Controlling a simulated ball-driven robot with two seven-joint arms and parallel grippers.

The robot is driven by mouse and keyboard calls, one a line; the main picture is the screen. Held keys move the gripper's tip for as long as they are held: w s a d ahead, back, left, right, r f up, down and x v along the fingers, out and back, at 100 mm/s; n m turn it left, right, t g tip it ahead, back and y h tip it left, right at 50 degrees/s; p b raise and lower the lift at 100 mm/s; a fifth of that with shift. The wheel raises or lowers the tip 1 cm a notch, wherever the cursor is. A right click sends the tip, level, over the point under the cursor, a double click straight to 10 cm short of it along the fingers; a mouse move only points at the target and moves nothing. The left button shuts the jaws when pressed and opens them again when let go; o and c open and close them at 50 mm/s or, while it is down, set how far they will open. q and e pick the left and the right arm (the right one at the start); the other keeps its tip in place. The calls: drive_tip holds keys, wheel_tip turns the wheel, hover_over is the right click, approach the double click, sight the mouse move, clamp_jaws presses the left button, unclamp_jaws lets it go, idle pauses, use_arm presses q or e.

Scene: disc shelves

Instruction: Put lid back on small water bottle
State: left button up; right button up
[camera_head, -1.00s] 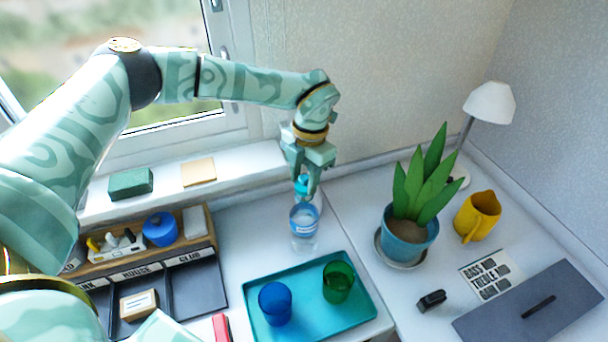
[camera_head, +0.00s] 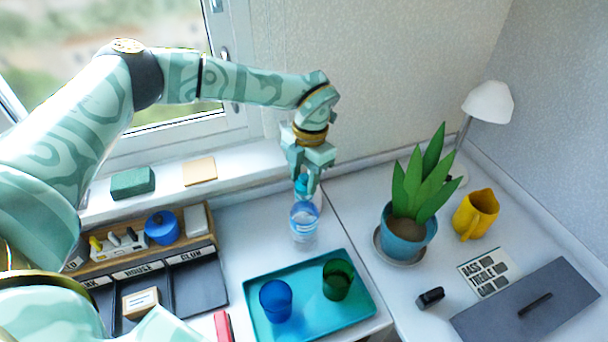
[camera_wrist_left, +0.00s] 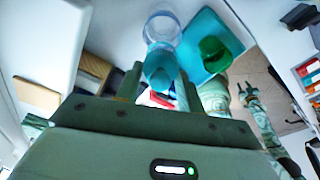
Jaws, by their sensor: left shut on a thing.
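A small clear water bottle (camera_head: 304,224) with a blue-and-white label stands upright on the white surface, behind the teal tray. My left gripper (camera_head: 306,184) points down over the bottle and is shut on the teal lid (camera_head: 302,183). In the left wrist view the lid (camera_wrist_left: 160,68) sits between the fingers, with the round bottle (camera_wrist_left: 161,28) just past it. The lid is at or just above the bottle's top; I cannot tell whether they touch.
A teal tray (camera_head: 312,322) holds a blue cup (camera_head: 275,301) and a green cup (camera_head: 338,279). A potted plant (camera_head: 408,235) stands right of the bottle, with a yellow pitcher (camera_head: 476,215) beyond. A wooden organizer (camera_head: 188,247) is at left. The wall is close behind.

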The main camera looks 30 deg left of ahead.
use_arm(q)
drive_tip(key=o, duration=1.5)
wheel_tip(320, 180, up, 7)
drive_tip(key=p, duration=0.6)
clamp_jaws()
